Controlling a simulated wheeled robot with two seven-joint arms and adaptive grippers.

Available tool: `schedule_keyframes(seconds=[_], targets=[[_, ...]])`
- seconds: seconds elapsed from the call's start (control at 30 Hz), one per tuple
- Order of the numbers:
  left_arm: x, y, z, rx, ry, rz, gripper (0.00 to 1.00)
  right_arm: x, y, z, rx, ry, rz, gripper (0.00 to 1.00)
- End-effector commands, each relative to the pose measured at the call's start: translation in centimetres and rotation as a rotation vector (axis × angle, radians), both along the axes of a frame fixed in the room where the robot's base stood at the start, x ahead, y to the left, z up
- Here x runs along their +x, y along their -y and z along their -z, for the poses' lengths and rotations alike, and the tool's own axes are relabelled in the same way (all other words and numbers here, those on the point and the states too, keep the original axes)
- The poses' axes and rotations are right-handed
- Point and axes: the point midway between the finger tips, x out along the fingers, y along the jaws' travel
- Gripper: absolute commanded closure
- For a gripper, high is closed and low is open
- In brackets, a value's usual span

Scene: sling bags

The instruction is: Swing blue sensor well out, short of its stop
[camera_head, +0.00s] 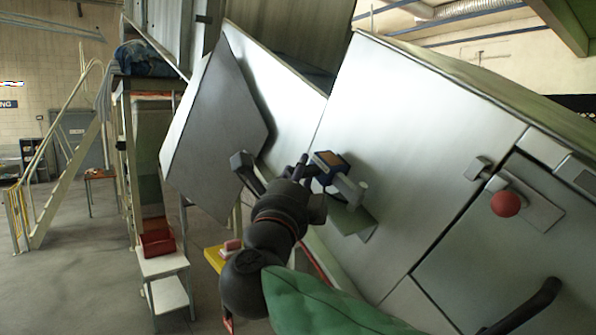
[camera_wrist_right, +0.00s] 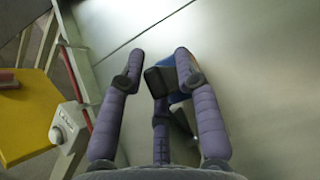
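The blue sensor (camera_head: 329,159) is a small blue box with a dark brownish face. It sits at the end of a grey arm (camera_head: 350,190) on the sloping metal panel. My right gripper (camera_head: 275,164) is at the sensor's left side, its dark fingers spread. In the right wrist view the fingers (camera_wrist_right: 158,64) stand apart, and part of the blue sensor (camera_wrist_right: 174,72) shows behind the middle and right fingers. The fingers hide much of it. I cannot tell whether a finger touches it. My left gripper is not in view.
A grey flap (camera_head: 215,135) stands out left of the gripper. A red knob (camera_head: 505,203) and a black handle (camera_head: 525,305) are on the panel at right. A yellow surface (camera_wrist_right: 25,115) lies below left. A white step stand (camera_head: 160,265) holds a red bin (camera_head: 157,243).

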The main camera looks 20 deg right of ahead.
Motion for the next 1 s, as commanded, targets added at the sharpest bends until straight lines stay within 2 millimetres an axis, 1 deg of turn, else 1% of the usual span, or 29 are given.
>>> schedule_keyframes(seconds=[0.17, 0.3, 0.53, 0.67, 0.87, 1.0], targets=[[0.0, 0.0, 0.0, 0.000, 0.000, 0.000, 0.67, 0.0, 0.0, 0.0, 0.000, 0.000, 0.000, 0.67], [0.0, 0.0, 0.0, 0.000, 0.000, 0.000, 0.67, 0.0, 0.0, 0.0, -0.001, 0.000, 0.000, 1.00], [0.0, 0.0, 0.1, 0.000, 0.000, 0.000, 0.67, 0.0, 0.0, 0.1, -0.002, 0.000, -0.001, 1.00], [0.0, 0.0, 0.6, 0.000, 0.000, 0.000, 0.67, -0.2, -0.1, 0.3, -0.009, 0.003, -0.015, 1.00], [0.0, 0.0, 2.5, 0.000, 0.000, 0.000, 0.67, -0.9, -0.4, 0.8, -0.041, 0.016, -0.076, 1.00], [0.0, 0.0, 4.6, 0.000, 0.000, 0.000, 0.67, -1.7, -0.8, 1.3, -0.079, 0.030, -0.149, 1.00]])
